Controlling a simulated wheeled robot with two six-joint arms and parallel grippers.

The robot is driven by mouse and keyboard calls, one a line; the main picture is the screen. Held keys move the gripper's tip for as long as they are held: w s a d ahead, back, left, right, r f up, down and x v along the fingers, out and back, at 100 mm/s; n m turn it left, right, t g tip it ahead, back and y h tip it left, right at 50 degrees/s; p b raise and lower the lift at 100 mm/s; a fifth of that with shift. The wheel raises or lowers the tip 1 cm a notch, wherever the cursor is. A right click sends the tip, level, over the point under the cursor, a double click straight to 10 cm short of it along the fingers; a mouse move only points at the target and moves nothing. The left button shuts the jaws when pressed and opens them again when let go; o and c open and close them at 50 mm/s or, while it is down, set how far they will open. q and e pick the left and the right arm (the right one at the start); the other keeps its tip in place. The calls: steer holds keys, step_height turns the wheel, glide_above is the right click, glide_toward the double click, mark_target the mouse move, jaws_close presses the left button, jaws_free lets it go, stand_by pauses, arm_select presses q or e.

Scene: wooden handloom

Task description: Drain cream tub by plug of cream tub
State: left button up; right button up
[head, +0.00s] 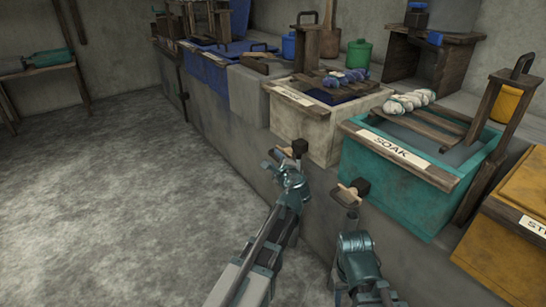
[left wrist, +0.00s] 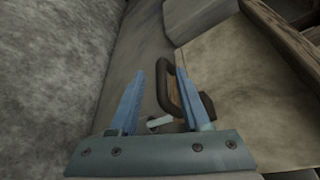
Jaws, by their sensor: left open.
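The cream tub (head: 301,122) stands between the blue and teal tubs on the stone ledge. Its pale wall also shows in the left wrist view (left wrist: 235,75). My left gripper (head: 281,161) is open at this plug. In the left wrist view, the plug's dark looped handle (left wrist: 164,88) shows between the two blue fingers, closer to the right one; contact cannot be told. My right gripper (head: 352,213) is below the teal tub's front; its jaw opening is unclear.
The teal tub (head: 395,178) marked SOAK has a similar plug (head: 361,188) near my right gripper. A yellow tub (head: 525,205) stands at the right. Wooden slats with yarn bundles (head: 409,102) lie across the tubs. The floor (head: 120,190) at left is clear.

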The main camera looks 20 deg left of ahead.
arm_select(q)
steer(key=p+v, duration=0.2)
steer(key=v, duration=0.9)
steer(key=shift+s, duration=0.2)
steer(key=shift+d, duration=0.15)
steer(key=s+d+f+n+g+h+p, duration=0.25)
steer(key=s+d+n+g, duration=0.2)
steer(key=s, duration=0.35)
steer(key=s+d+f+n+g+h+p, duration=0.25)
steer(key=s+n+g+p, duration=0.2)
steer(key=s, duration=0.35)
steer(key=s+d+f+n+g+h+p, duration=0.25)
steer(key=s+d+n+g, duration=0.2)
steer(key=s, duration=0.35)
step_height(320, 180, up, 37)
steer(key=p, duration=3.7)
steer(key=shift+w+f, duration=0.15)
steer(key=shift+w, duration=0.2)
